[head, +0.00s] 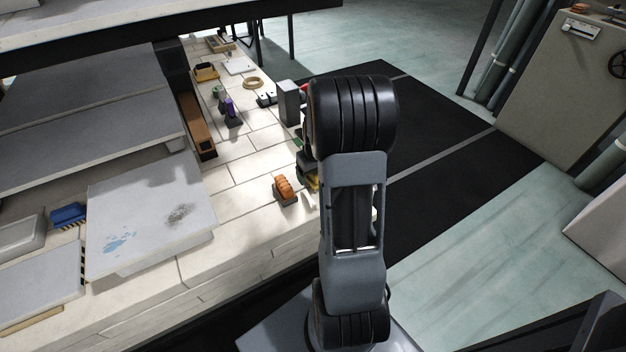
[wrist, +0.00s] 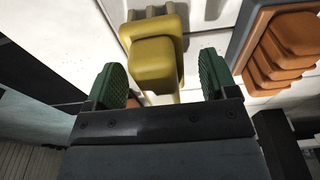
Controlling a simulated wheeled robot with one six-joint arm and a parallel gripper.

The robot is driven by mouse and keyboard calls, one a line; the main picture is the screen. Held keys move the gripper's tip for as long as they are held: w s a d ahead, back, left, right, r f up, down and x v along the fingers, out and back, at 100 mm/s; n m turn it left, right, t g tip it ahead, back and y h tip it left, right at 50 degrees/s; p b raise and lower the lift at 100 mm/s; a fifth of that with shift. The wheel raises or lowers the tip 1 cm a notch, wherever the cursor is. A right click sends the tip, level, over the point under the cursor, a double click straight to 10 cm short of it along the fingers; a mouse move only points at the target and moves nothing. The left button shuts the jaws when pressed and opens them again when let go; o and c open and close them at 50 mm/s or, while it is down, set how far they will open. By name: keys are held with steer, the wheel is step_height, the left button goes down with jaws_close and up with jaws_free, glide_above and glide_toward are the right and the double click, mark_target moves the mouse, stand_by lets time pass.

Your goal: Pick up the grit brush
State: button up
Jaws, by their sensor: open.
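In the wrist view, my gripper (wrist: 161,78) is open, with its two green ridged fingers apart. A mustard-yellow block-like thing (wrist: 155,62) lies between and just beyond the fingertips. Its upper end has several rounded ridges, and I cannot tell if it is the grit brush. A little of its yellow shows beside my arm in the head view (head: 315,184), where my arm hides most of it and my gripper. A blue brush-like thing (head: 68,215) with dark bristles lies at the far left in the head view, well away from my gripper.
Stacked orange pieces in a grey holder (wrist: 285,45) stand just right of the yellow thing; they also show in the head view (head: 285,190). A grey upright block (head: 289,103) stands farther back. A pale stained slab (head: 150,220) lies left. Dark floor (head: 440,180) is clear at right.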

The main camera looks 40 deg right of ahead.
step_height(320, 180, down, 2)
steer(key=shift+w, duration=0.1)
steer(key=shift+c, duration=0.4)
steer(key=shift+r, duration=0.1)
steer(key=c, duration=1)
steer(key=shift+o, duration=0.2)
steer(key=shift+r, duration=0.15)
